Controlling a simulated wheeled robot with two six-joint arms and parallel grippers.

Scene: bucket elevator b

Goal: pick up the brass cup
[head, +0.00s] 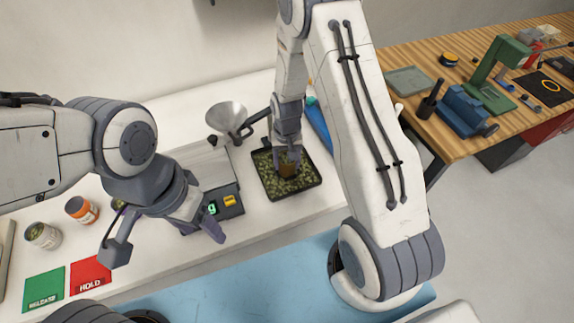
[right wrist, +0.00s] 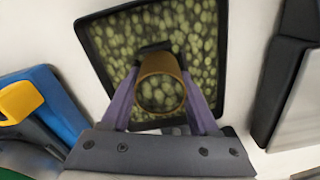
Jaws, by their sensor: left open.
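The brass cup (head: 287,171) is over or in the black tray (head: 258,178) of green pellets at the middle of the head view. In the right wrist view the cup (right wrist: 161,62) shows its round rim, with green pellets visible within the rim. My right gripper (head: 287,155) points down at the cup. Its two purple fingers (right wrist: 161,90) lie along either side of the cup; whether they press on it is unclear. My left gripper (head: 165,238) is open and empty above the bench front, near the scale.
A metal funnel (head: 227,117) stands behind the scale (head: 228,200). Several jars, including an orange one (head: 81,209), stand at the left near the green RELEASE pad (head: 43,288) and red HOLD pad (head: 88,274). A wooden workbench (head: 452,143) with tools is at the right.

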